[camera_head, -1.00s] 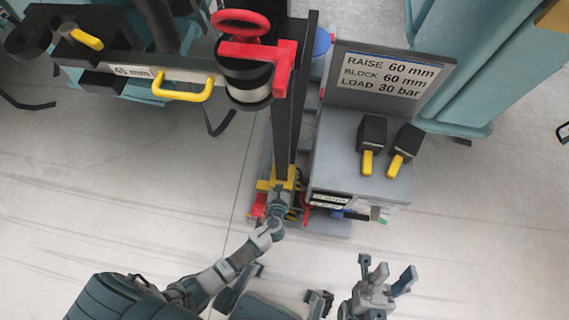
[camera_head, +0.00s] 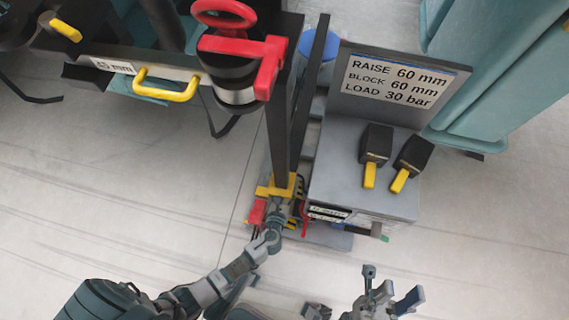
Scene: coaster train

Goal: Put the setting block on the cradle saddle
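Two black blocks with yellow grips, a left one (camera_head: 376,143) and a right one (camera_head: 413,155), stand on the grey cabinet (camera_head: 334,184); I cannot tell which is the setting block. At the upper left, a bar with a "mm" label and a yellow handle (camera_head: 166,86) spans dark supports. I cannot clearly make out the cradle saddle. My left gripper (camera_head: 279,203) is at the yellow bracket (camera_head: 278,188) below the long black bars; its fingers are too small and covered to read. My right gripper (camera_head: 391,291) is open and empty, low in the picture, apart from the cabinet.
A sign (camera_head: 398,85) on the cabinet reads raise 60 mm, block 60 mm, load 30 bar. A black and silver cylinder with a red bracket (camera_head: 262,50) stands left of the long black bar (camera_head: 311,85). Teal structures (camera_head: 500,85) fill the upper right. The floor at lower right is clear.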

